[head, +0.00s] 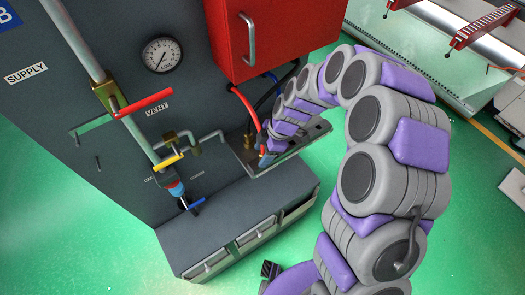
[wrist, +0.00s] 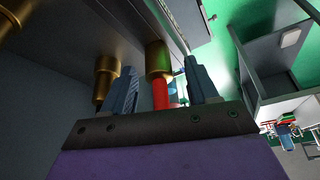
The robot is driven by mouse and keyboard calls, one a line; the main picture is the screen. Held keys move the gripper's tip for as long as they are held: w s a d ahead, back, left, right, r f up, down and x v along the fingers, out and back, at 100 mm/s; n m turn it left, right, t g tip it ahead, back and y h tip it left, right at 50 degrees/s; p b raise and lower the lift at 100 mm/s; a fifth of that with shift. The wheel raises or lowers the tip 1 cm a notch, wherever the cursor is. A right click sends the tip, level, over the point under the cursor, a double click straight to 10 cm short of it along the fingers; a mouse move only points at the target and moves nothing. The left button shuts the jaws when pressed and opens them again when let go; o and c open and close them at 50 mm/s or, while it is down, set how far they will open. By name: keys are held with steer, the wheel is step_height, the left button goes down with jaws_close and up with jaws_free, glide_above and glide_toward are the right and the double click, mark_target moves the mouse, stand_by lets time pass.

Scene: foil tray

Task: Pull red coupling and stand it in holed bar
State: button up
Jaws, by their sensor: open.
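The red coupling (wrist: 160,95) shows in the wrist view as a short red piece below a brass fitting (wrist: 158,58). My gripper (wrist: 161,68) is open, with one dark blue-grey finger on each side of the red coupling in the picture. Contact cannot be told. In the head view my gripper (head: 265,150) is small and partly hidden by my arm, close to the end of a red hose (head: 246,104). A metal strip (head: 316,131) with dark openings, perhaps the holed bar, lies beside it on the grey cabinet.
A second brass fitting (wrist: 104,78) is left of my gripper in the wrist view. A red box (head: 262,35) hangs above. A panel with a gauge (head: 162,55) and a red-handled valve (head: 145,102) stands left. Green floor (head: 85,235) is clear at front left.

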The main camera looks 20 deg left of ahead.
steer(key=p+v, duration=0.1)
steer(key=v, duration=1.6)
steer(key=shift+w, duration=0.15)
steer(key=shift+d+r, duration=0.1)
steer(key=shift+r, duration=0.05)
steer(key=s+d+m+h+b, duration=0.2)
steer(key=s+d+m, duration=0.8)
steer(key=s, duration=0.5)
steer(key=s+d+m+h+b, duration=0.2)
steer(key=s+d+m, duration=0.8)
steer(key=s+m, duration=0.3)
steer(key=shift+s+d+r, duration=0.35)
steer(key=shift+s+d, duration=0.05)
steer(key=shift+s, duration=0.55)
steer(key=shift+w, duration=0.1)
